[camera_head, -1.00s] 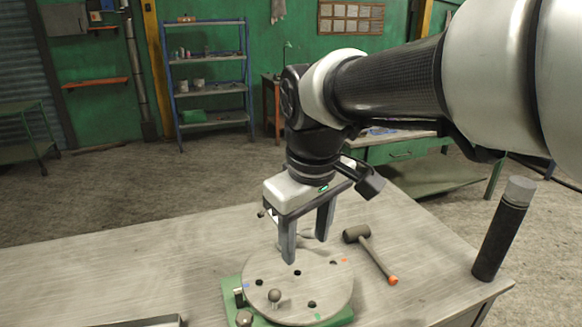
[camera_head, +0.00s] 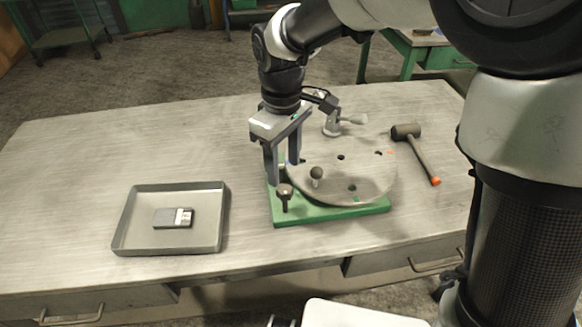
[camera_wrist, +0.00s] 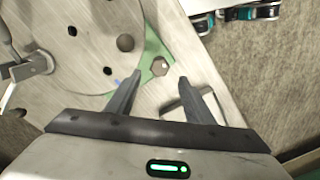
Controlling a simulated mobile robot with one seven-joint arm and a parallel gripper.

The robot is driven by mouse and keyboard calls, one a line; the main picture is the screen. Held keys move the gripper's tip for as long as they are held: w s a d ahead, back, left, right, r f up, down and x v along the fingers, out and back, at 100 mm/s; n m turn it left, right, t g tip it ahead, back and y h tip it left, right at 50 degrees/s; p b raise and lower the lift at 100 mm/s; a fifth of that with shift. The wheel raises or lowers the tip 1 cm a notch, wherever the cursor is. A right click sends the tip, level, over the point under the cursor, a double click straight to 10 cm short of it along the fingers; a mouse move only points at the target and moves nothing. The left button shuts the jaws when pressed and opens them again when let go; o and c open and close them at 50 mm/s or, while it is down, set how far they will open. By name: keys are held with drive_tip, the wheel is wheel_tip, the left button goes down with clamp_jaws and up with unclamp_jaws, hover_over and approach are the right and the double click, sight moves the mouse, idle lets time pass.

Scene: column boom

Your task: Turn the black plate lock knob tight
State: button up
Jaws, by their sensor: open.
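The black lock knob (camera_head: 284,191) stands at the front left corner of a green base (camera_head: 330,214), beside the round grey plate (camera_head: 340,192). In the wrist view the knob (camera_wrist: 160,66) has a pale centre and shows just beyond the fingertips, roughly midway between them. My gripper (camera_head: 283,172) is open and empty, pointing down just behind and above the knob. Its fingertips (camera_wrist: 160,77) appear apart from the knob; the exact height gap is unclear. A separate dark ball knob (camera_head: 316,173) stands on the plate, to the right of my fingers.
A metal clamp (camera_head: 332,122) stands behind the plate. A mallet (camera_head: 418,150) lies to the right. A grey tray (camera_head: 119,232) holding a small dark block (camera_head: 172,218) sits at left. The table (camera_head: 90,160) is clear between tray and back edge.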

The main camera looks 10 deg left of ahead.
sight(285, 189)
wheel_tip(285, 189, down, 7)
drive_tip(key=shift+f+b, duration=0.1)
drive_tip(key=shift+b, duration=0.2)
drive_tip(key=c, duration=1)
drive_tip(key=shift+c, duration=0.2)
